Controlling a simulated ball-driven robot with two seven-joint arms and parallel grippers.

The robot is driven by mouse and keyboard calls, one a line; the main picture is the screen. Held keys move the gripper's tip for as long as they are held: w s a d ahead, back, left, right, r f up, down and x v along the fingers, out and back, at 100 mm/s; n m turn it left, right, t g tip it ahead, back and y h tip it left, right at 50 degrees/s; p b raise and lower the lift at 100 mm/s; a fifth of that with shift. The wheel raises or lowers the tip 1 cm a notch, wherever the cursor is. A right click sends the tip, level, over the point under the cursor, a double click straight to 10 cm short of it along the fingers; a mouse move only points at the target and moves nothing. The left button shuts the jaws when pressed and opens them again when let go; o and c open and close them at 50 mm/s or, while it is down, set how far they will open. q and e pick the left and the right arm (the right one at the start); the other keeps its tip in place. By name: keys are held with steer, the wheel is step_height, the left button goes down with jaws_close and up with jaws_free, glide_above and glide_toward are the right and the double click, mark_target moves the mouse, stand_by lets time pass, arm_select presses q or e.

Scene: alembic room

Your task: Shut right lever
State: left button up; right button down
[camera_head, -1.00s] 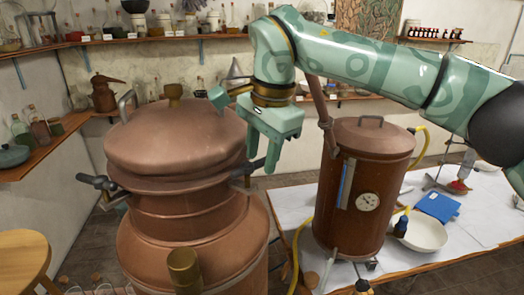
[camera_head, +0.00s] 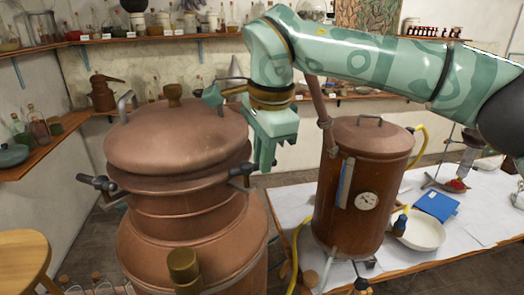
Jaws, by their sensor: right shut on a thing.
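The large copper still (camera_head: 180,215) stands at the left with its domed lid (camera_head: 175,137) on top. The right lever (camera_head: 241,171), with a dark handle, is at the right side of the still just under the lid rim. My right gripper (camera_head: 262,165) points down at this lever and is shut on its handle, whose outer end is partly hidden by the fingers. The left lever (camera_head: 97,183), also dark-handled, sticks out on the left side of the still. My left gripper is not in view.
A second copper vessel (camera_head: 338,205) with a gauge stands on the white-covered table at the right, with a blue book (camera_head: 437,206) and a white bowl (camera_head: 421,234). Shelves of bottles line the back wall. A wooden stool (camera_head: 22,255) is at the lower left.

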steer(key=s+m, duration=0.1)
steer(key=m, duration=0.3)
steer(key=s+m+h, duration=0.1)
steer(key=m, duration=0.3)
steer(key=s+m+h, duration=0.1)
steer(key=m, duration=0.2)
steer(key=shift+a+r+m, duration=0.1)
steer(key=shift+a+m, duration=0.25)
steer(key=shift+m, duration=0.05)
stand_by(0.3)
steer(key=c, duration=1.4)
jaws_free()
step_height(320, 180, up, 16)
steer(key=s+a+p, duration=0.2)
steer(key=shift+s, duration=0.3)
